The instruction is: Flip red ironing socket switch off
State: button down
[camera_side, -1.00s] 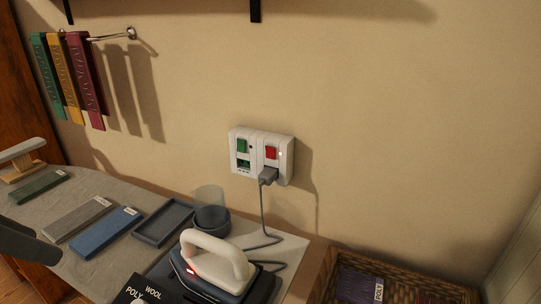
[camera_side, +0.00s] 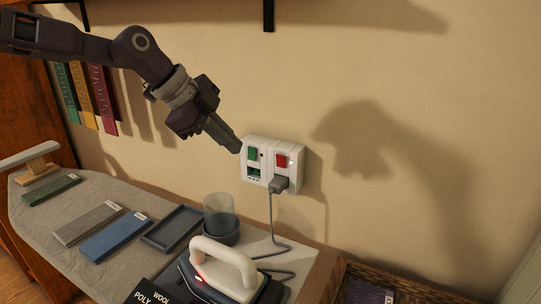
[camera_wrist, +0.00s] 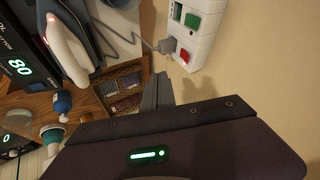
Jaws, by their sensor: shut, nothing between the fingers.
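The white double socket (camera_side: 272,163) is on the wall, with a green switch (camera_side: 252,154) on its left half and a red switch (camera_side: 282,160) on its right half. A small light shows beside the red switch. A grey plug (camera_side: 279,184) sits below the red switch, its cord running to the iron (camera_side: 223,268). My gripper (camera_side: 237,149) is shut and empty, its tip close to the socket's left edge; I cannot tell whether it touches. In the wrist view my gripper (camera_wrist: 163,88) points up, below the socket (camera_wrist: 203,30) and red switch (camera_wrist: 184,56).
A wicker basket (camera_side: 420,287) is at the lower right. The wall right of the socket is clear.

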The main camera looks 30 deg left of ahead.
jog(key=shift+w+a+r+h, duration=0.1)
jog(key=shift+w+h, duration=0.2)
jog(key=shift+w, duration=0.35)
send_near(283, 164)
jog(key=f, duration=0.1)
jog(key=d+f, duration=0.1)
jog(key=f, duration=0.1)
jog(key=w+d+f, duration=0.1)
jog(key=shift+f, duration=0.35)
jog(key=shift+w+r, duration=0.1)
jog(key=shift+w, duration=0.4)
jog(key=shift+w, duration=0.2)
jog(key=shift+r, duration=0.15)
